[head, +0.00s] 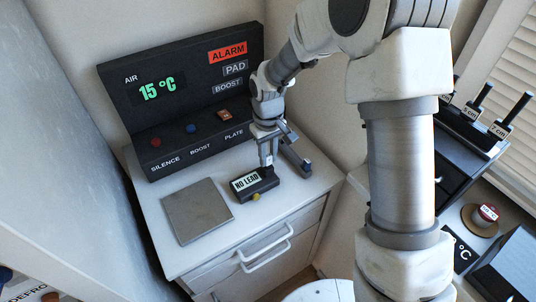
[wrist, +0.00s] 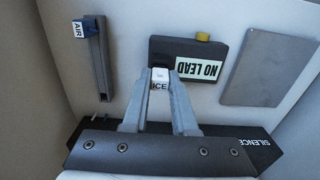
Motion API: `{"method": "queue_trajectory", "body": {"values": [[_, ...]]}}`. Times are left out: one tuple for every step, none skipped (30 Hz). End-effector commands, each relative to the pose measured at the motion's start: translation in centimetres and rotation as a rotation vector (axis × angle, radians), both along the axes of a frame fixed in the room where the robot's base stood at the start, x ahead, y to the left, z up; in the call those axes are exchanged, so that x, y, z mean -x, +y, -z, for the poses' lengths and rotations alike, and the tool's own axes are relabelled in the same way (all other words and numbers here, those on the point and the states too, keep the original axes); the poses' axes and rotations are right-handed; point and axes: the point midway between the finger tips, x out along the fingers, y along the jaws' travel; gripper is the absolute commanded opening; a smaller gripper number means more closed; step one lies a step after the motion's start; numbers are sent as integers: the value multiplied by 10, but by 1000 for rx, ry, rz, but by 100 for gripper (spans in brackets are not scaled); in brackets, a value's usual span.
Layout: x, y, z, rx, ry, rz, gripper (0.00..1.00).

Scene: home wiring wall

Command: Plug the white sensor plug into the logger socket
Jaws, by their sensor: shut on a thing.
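My gripper (wrist: 159,80) is shut on the white sensor plug (wrist: 160,74), marked ICE, which sits between the fingertips. In the head view, my gripper (head: 268,163) points down at the rear of the logger (head: 266,184). The logger is a dark box whose display reads NO LEAD; it also shows in the wrist view (wrist: 163,47). In the wrist view the plug overlaps the logger's near edge. The socket is hidden behind the plug and fingers, and I cannot tell whether the plug touches it.
A blue plug marked AIR (wrist: 79,28) sits at one end of a dark rail (wrist: 98,65) beside the logger. A grey plate (head: 197,211) lies on the other side. A sloped black panel (head: 190,100) stands behind, showing 15 °C. The counter's front edge is close.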

Motion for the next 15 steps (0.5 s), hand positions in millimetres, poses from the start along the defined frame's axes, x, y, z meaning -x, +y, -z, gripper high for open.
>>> {"method": "queue_trajectory", "body": {"values": [[0,0,2,0,0,0,0],[0,0,3,0,0,0,0],[0,0,4,0,0,0,0],[0,0,5,0,0,0,0],[0,0,6,0,0,0,0],[0,0,7,0,0,0,0],[0,0,7,0,0,0,0],[0,0,8,0,0,0,0],[0,0,9,0,0,0,0],[0,0,10,0,0,0,0],[0,0,11,0,0,0,0],[0,0,9,0,0,0,33],[0,0,9,0,0,0,39],[0,0,9,0,0,0,44],[0,0,9,0,0,0,51]]}}
